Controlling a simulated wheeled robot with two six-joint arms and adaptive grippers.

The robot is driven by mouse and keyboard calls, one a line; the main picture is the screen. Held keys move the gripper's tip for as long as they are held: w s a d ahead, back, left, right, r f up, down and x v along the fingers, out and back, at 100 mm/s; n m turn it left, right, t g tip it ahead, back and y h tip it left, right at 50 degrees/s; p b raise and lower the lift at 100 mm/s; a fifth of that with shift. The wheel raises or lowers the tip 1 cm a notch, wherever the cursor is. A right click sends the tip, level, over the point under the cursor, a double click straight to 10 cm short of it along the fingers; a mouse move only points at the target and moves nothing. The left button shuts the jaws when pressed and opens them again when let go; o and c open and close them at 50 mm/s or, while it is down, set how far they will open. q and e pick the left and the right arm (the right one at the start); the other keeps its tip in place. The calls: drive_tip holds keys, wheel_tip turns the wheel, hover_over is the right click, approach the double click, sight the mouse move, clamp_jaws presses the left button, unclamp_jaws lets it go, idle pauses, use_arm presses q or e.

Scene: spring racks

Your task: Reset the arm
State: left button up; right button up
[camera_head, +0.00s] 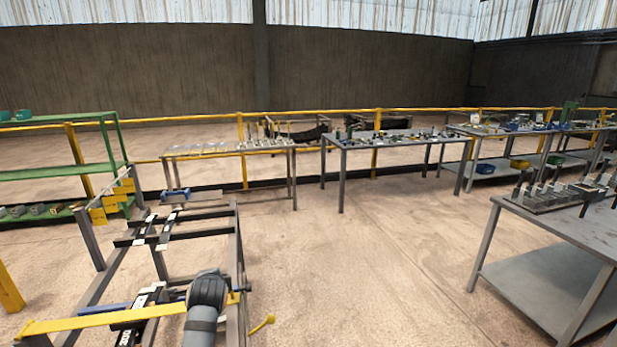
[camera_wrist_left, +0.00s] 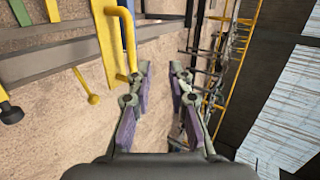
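In the left wrist view my left gripper (camera_wrist_left: 161,68) is open, its two purple-padded fingers apart with nothing between them. A yellow bent handle (camera_wrist_left: 128,40) shows beside its left finger; I cannot tell whether they touch. In the head view a dark arm joint (camera_head: 208,290), which seems to be mine, stands over the near end of a grey metal rack (camera_head: 238,245). The left gripper's fingers cannot be made out in the head view. My right gripper is in neither view.
A yellow bar (camera_head: 95,319) and a yellow knobbed lever (camera_head: 263,323) are by the rack's near end. Tables (camera_head: 345,150) with small parts stand behind, and a grey workbench (camera_head: 560,222) stands at right. Green shelves (camera_head: 60,172) are at left. The middle floor (camera_head: 370,260) is clear.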

use_arm(q)
drive_tip(key=s+d+f+n+g+h, duration=0.15)
drive_tip(key=s+f+n, duration=0.3)
drive_tip(key=s, duration=0.75)
drive_tip(key=s+f+n+g+h, duration=0.1)
drive_tip(key=s+f+n+g, duration=0.4)
drive_tip(key=s, duration=0.6)
drive_tip(key=s+d+f+n+h, duration=0.1)
drive_tip(key=s+f+n, duration=0.4)
drive_tip(key=s, duration=0.7)
wheel_tip(320, 180, down, 26)
drive_tip(key=s+a+m+g, duration=0.1)
drive_tip(key=s+a+g, duration=0.1)
drive_tip(key=s+a+f, duration=0.1)
drive_tip(key=s+f, duration=1.5)
drive_tip(key=s, duration=0.2)
drive_tip(key=shift+s+a+f+g, duration=0.2)
drive_tip(key=shift+a+f+g, duration=0.1)
drive_tip(key=shift+g, duration=0.05)
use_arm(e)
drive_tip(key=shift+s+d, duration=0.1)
